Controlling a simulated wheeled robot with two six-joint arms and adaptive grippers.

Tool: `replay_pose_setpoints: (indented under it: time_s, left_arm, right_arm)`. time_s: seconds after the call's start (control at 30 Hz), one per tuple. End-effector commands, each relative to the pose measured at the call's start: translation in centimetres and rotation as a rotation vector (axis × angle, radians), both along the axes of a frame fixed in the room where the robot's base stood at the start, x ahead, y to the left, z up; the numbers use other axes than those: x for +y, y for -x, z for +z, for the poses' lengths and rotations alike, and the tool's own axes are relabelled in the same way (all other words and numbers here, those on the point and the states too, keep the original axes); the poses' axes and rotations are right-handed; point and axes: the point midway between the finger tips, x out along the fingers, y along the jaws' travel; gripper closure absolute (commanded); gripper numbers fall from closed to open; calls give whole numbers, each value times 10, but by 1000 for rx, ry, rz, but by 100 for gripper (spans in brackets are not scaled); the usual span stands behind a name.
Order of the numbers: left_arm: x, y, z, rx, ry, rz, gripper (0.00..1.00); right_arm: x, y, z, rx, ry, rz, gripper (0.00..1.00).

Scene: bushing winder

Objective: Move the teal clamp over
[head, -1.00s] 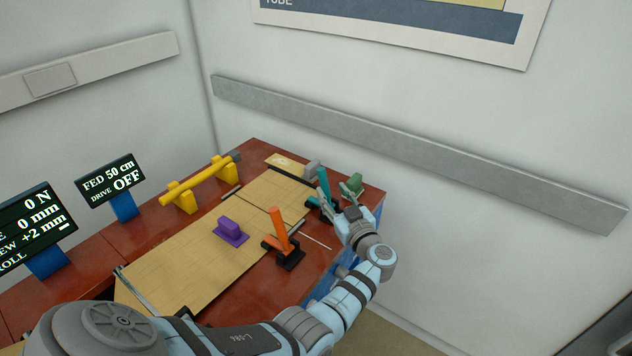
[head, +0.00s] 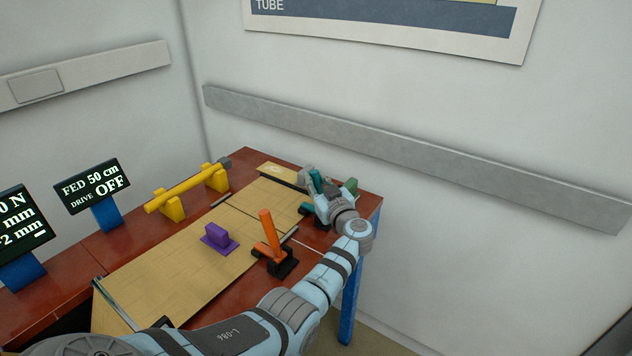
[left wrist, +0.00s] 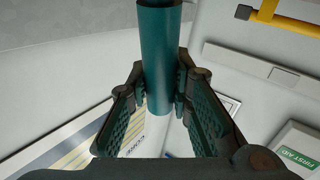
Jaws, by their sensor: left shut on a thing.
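The teal clamp (head: 316,180) stands at the far right end of the red bench, with its handle upright and tilted slightly left. My right gripper is in neither view.
An orange-handled clamp (head: 270,237) and a purple block (head: 219,239) are nearer, by the tan sheet (head: 185,265). A yellow bar (head: 187,191) rests on yellow supports at left. The wall is close behind the bench.

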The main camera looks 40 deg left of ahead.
Motion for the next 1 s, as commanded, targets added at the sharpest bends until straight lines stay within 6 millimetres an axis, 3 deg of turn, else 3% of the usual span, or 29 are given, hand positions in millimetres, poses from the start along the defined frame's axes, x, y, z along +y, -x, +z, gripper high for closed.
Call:
replay_pose_setpoints:
  time_s: [0.23,0.5,0.8,0.83,0.93,1.0]
  left_arm:
    - [-4,0,-3,4,-45,1,100]
    - [-35,-1,-4,10,-349,0,100]
    - [-38,-1,2,10,-373,-1,100]
    - [-38,-1,2,11,-372,-1,78]
    - [-38,-1,2,10,-373,0,62]
    - [-38,-1,3,9,-372,0,60]
  right_arm:
    - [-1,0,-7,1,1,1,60]
    - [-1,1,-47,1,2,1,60]
    - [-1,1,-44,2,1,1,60]
    - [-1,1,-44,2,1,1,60]
    - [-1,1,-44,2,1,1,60]
    - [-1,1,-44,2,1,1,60]
